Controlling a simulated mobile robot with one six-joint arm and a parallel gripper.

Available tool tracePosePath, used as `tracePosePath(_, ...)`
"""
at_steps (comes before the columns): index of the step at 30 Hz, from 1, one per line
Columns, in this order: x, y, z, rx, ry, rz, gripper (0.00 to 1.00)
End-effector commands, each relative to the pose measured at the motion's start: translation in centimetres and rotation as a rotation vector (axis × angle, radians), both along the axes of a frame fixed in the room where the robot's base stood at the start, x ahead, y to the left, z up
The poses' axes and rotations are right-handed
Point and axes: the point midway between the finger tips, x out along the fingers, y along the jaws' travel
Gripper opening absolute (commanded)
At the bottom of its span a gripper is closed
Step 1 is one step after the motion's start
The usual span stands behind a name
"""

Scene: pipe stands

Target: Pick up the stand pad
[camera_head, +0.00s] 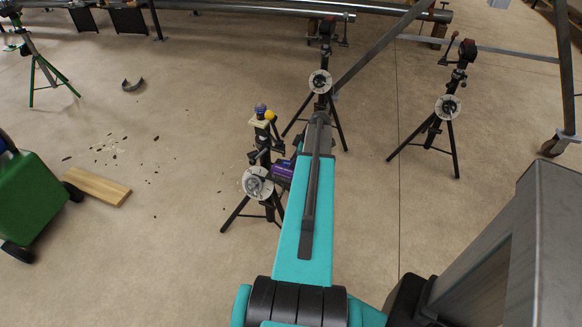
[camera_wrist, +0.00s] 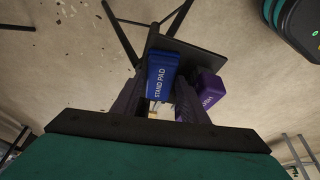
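The stand pad is a blue block (camera_wrist: 163,72) lettered "STAND PAD". In the wrist view it is on or against a dark flat plate (camera_wrist: 188,55). My gripper (camera_wrist: 160,90) is open, with its dark fingers spread to the left and right of the block's near end. Whether either finger touches the block cannot be told. A purple lettered block (camera_wrist: 207,92) is just right of the right finger. In the head view my arm hides the gripper and most of the pad; the purple block (camera_head: 283,172) shows left of the arm.
Black tripod stands (camera_head: 268,200) (camera_head: 447,110) (camera_head: 322,80) stand around my arm. The nearest one has a tan plate (camera_head: 259,123) with a yellow ball-like piece. A green wheeled machine (camera_head: 30,200) and a wooden board (camera_head: 98,187) are at the left.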

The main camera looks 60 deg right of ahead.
Motion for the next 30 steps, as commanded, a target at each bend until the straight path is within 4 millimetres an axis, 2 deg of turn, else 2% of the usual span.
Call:
tracePosePath(16, -0.03, -0.03, -0.07, -0.001, 0.0, -0.001, 0.4)
tracePosePath(17, -0.04, -0.03, -0.07, -0.001, 0.0, -0.001, 0.38)
tracePosePath(21, -0.05, -0.05, -0.07, -0.001, 0.0, -0.001, 0.15)
tracePosePath(23, -0.05, -0.05, -0.06, -0.001, 0.0, -0.001, 0.09)
tracePosePath(30, -0.07, -0.05, 0.01, -0.001, 0.0, -0.001, 0.09)
